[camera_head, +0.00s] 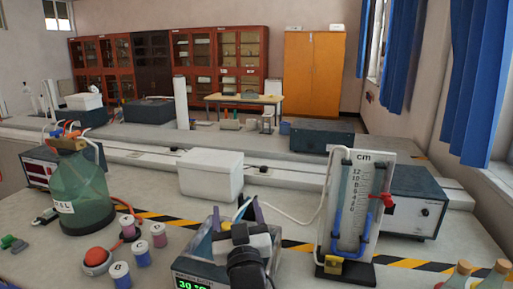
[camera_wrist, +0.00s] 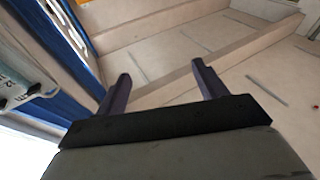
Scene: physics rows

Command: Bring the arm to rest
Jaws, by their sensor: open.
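My gripper (camera_head: 238,213) shows low in the middle of the head view, in front of the display box and above the bench. Its two dark purple fingers stand apart with nothing between them. In the wrist view my gripper (camera_wrist: 161,76) is also open and empty. That view is tilted and shows pale floor or wall surfaces, with no object at the fingertips.
A display box (camera_head: 190,272) sits below my gripper. A gauge board (camera_head: 350,235) stands to the right, a green bottle (camera_head: 82,195) to the left. Small jars (camera_head: 158,235) stand between. A white box (camera_head: 208,174) is behind, on the bench.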

